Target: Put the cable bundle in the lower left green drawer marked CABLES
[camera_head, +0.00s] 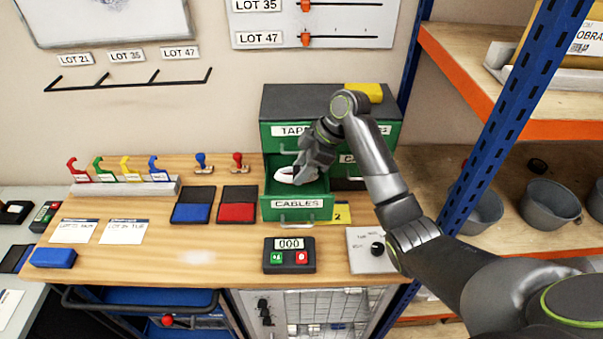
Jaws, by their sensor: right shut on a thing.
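The lower left green drawer (296,205) marked CABLES is pulled out of the dark-topped cabinet (320,102). My right gripper (303,173) reaches down at the open drawer from above. It is shut on the white cable bundle (284,174), which shows beside its fingers, within the drawer's outline. The fingers hide part of the bundle, and I cannot tell whether it touches the drawer floor. My left gripper is out of view.
A counter box (289,256) stands in front of the drawer. Blue and red ink pads (237,205) and two stamps lie to its left. A yellow block (364,92) sits on the cabinet. A blue rack post (492,130) rises at the right, beside shelves with grey bowls (551,203).

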